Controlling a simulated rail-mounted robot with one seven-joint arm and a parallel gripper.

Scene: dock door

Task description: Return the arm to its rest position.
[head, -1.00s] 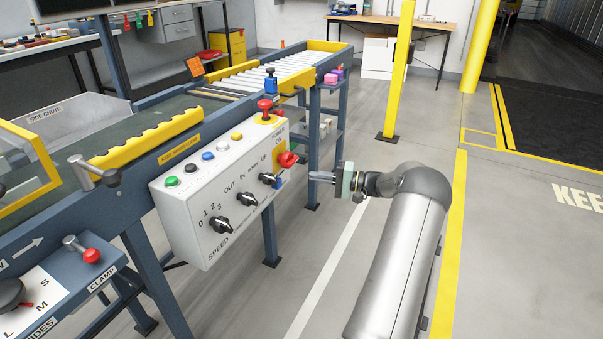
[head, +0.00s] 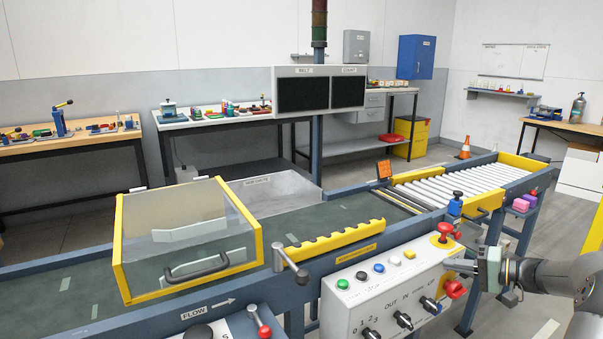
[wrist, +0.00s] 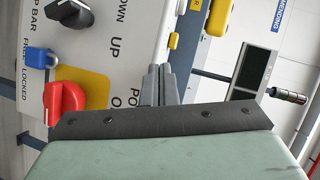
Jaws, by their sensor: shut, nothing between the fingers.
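My gripper (head: 462,267) is at the right of the head view, beside the right end of the white control box (head: 378,291). In the wrist view my gripper's fingers (wrist: 159,84) are together with nothing between them. The box's face with its knobs and lettering lies to the left of them in that view. I cannot tell whether the fingertips touch the box. My arm enters the head view from the lower right.
A red knob (head: 456,289) and a red mushroom button (head: 446,231) are close to my gripper. The conveyor belt (head: 225,268) carries a clear yellow-framed guard (head: 119,250). White rollers (head: 470,185) lie behind.

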